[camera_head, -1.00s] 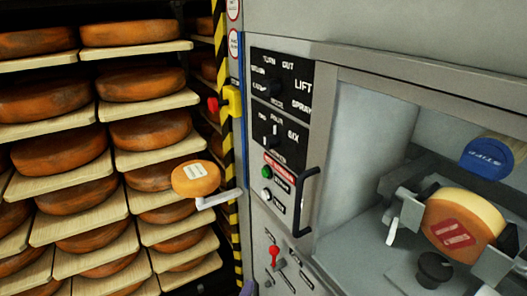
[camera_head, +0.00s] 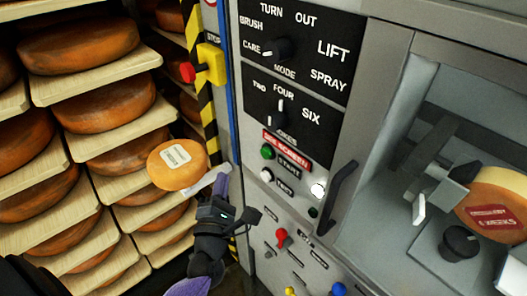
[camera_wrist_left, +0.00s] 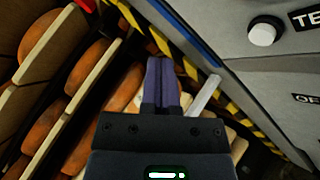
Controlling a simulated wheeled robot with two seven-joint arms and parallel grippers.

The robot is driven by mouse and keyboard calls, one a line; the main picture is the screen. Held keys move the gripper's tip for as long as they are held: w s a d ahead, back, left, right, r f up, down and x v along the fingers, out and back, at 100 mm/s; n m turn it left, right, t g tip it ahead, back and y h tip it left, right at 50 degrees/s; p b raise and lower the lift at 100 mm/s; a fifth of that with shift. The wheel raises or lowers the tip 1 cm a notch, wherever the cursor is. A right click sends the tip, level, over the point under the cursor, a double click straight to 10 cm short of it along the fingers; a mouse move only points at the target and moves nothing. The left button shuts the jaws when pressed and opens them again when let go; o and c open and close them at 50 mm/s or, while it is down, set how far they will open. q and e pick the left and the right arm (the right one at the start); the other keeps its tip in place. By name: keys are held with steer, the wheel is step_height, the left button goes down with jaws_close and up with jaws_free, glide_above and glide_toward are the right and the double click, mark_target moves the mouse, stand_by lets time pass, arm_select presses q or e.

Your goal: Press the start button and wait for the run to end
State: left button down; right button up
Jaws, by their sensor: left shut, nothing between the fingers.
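My left gripper (camera_head: 222,184) is shut and empty, apart from the panel, below and left of the start button. Its purple fingers (camera_wrist_left: 161,85) are together in the left wrist view. The start button is not visible in that view. My right gripper is not in view.
A small cheese wheel (camera_head: 177,164) with a label sits on a pale bracket (camera_head: 208,182) close to my left gripper. A dark handle (camera_head: 335,195) sticks out right of the panel. A red emergency knob (camera_head: 187,72) is on a yellow box. Cheese shelves (camera_head: 110,85) fill the left.

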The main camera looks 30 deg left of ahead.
mark_target(266, 153)
arm_select(q)
steer(key=w+d+b, duration=0.1)
steer(key=w+d, duration=0.2)
steer(key=w, duration=0.5)
steer(key=shift+d+b, duration=0.15)
steer(key=shift+b, duration=0.15)
stand_by(1.1)
stand_by(0.5)
steer(key=shift+w+d, duration=0.15)
steer(key=shift+w, duration=0.2)
